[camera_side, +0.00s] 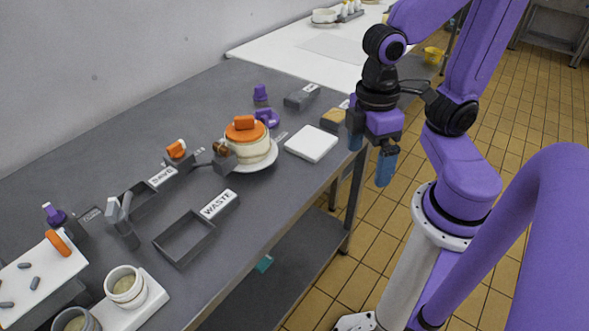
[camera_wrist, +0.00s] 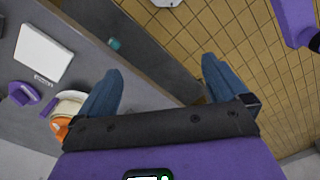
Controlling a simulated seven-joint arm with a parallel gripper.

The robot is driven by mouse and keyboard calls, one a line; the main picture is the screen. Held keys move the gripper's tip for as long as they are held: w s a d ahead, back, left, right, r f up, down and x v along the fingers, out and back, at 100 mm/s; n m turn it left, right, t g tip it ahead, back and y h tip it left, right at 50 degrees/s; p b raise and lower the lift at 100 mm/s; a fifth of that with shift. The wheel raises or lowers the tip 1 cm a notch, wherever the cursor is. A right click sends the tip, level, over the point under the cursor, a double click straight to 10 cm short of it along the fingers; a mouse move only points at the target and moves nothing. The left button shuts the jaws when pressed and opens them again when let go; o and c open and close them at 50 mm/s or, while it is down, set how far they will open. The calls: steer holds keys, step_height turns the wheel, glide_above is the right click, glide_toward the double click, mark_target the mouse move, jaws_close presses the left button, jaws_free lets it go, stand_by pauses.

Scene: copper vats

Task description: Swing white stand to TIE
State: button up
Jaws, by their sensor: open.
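No label that I can read says TIE, and several white things could be the stand. A white plate (camera_side: 272,157) under a cream round vessel with an orange top (camera_side: 246,128) sits mid-table. A flat white square (camera_side: 310,143) lies to its right; it also shows in the wrist view (camera_wrist: 43,53). A white slab (camera_side: 150,305) bearing cups is at the lower left. A white-topped block (camera_side: 40,265) with an orange handle stands beside it. My gripper (camera_side: 370,152) is open and empty, off the table's right edge.
Grey trays, one labelled WASTE (camera_side: 219,203), lie left of the vessel. Purple pieces (camera_side: 266,117) and a grey block (camera_side: 302,96) stand behind it. A tan block (camera_side: 333,118) is near the right edge. A white counter (camera_side: 300,50) lies beyond. Tiled floor is open at right.

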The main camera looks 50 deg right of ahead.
steer(key=shift+s+n+t, duration=0.3)
steer(key=shift+s+n, duration=0.05)
steer(key=shift+n, duration=0.15)
steer(key=shift+s+d, duration=0.1)
steer(key=c, duration=0.4)
steer(key=shift+w+r, duration=0.1)
steer(key=shift+w, duration=0.1)
steer(key=c, duration=0.5)
steer(key=w+a+m, duration=0.1)
steer(key=w+m, duration=0.1)
steer(key=w, duration=0.1)
steer(key=w+r+m, duration=0.1)
steer(key=w+m, duration=0.2)
steer(key=w+a+r+m, duration=0.1)
steer(key=w+m, duration=0.1)
steer(key=w, duration=0.1)
steer(key=shift+w+a+m, duration=0.35)
steer(key=shift+w+m, duration=0.05)
steer(key=shift+c, duration=0.8)
steer(key=r+m, duration=0.1)
steer(key=m, duration=2.1)
glide_above(265, 126)
steer(key=w+d, duration=0.2)
step_height(265, 126, down, 17)
steer(key=shift+r, duration=0.1)
